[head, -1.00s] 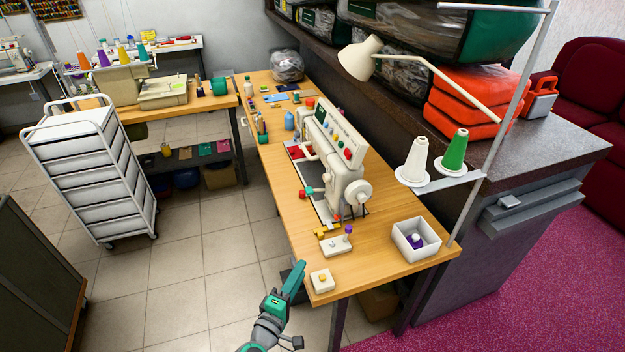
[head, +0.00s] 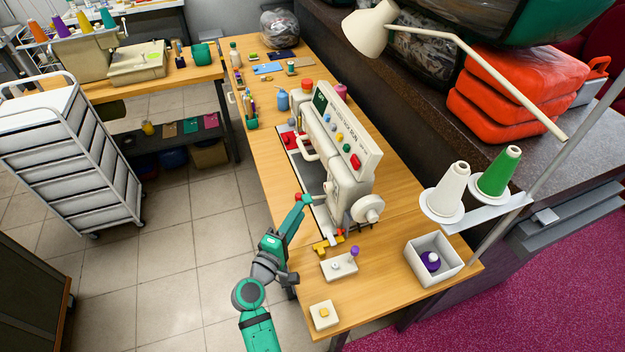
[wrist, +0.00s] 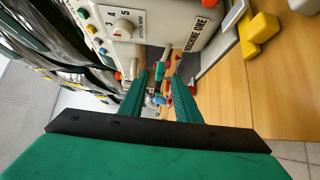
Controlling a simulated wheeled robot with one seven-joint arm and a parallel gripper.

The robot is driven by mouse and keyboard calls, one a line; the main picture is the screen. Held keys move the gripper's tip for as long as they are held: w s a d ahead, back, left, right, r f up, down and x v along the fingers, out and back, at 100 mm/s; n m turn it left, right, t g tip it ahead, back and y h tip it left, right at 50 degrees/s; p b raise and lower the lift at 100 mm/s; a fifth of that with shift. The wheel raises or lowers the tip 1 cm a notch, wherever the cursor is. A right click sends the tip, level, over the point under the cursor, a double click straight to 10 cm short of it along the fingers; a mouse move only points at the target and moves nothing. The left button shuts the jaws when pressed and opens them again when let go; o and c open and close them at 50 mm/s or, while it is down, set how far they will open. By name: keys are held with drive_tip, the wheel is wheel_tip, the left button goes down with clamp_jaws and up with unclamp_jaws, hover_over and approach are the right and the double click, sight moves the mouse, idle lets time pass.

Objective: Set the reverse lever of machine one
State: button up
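The cream sewing machine (head: 345,150) stands on the wooden table (head: 390,255); in the wrist view its end face carries the label MACHINE ONE (wrist: 202,35). A small red knob (head: 298,197) shows at its near left side, apparently a lever tip. My gripper (head: 303,201) reaches in from the lower left, its fingertips by that knob. In the wrist view my gripper (wrist: 161,85) has its two green fingers apart, with small red, blue and green parts seen between and beyond them. I cannot tell whether any finger touches the lever.
A small switch box with a purple knob (head: 340,266), a pale box with a yellow button (head: 323,314) and a white open box (head: 434,264) are on the near table. Thread cones (head: 447,190) stand at the right. A lamp (head: 370,32) overhangs.

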sight(316, 198)
drive_tip(key=x, duration=1)
drive_tip(key=shift+w, duration=0.2)
drive_tip(key=shift+d, duration=0.1)
clamp_jaws()
